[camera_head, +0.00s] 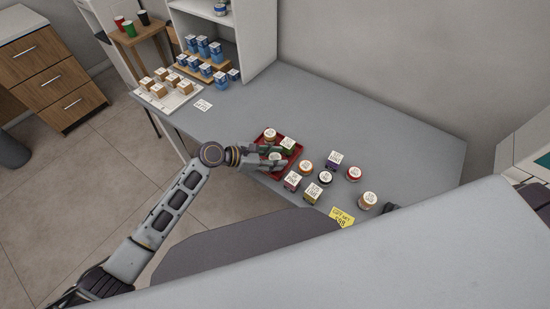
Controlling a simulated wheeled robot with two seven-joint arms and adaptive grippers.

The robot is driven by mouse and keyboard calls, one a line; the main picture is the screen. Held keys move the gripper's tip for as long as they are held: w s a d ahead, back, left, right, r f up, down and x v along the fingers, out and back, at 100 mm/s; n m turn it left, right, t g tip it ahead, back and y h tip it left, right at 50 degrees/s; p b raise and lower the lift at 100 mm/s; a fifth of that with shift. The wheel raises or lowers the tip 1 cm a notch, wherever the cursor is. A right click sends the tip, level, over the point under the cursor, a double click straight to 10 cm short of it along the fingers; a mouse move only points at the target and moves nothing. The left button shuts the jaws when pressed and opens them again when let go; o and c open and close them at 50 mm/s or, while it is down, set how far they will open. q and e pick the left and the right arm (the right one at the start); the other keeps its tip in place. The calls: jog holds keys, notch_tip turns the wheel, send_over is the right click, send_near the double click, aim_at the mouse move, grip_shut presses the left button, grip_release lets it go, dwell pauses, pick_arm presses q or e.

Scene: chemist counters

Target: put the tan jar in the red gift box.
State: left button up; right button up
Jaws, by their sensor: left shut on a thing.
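The red gift box (258,164) is a shallow open red tray on the grey counter, near its front edge. My left gripper (275,152) is over the box, its fingers shut on a small jar (277,157) with a pale round label on top. This looks like the tan jar, but the fingers hide most of its side. I cannot tell whether it touches the box floor. Another round jar (270,134) and a green-sided item (288,144) with a white label are in the box.
To the right of the box stand several labelled jars and small boxes, including an orange-brown jar (368,201) and a red jar (354,174). A yellow price card (342,217) is at the front. Blue-labelled goods (203,45) stand at the back left. The counter's back right (400,145) is clear.

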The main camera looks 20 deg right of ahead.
pick_arm(q)
jog(key=o, duration=0.8)
jog(key=v, duration=1.2)
dwell(0.5)
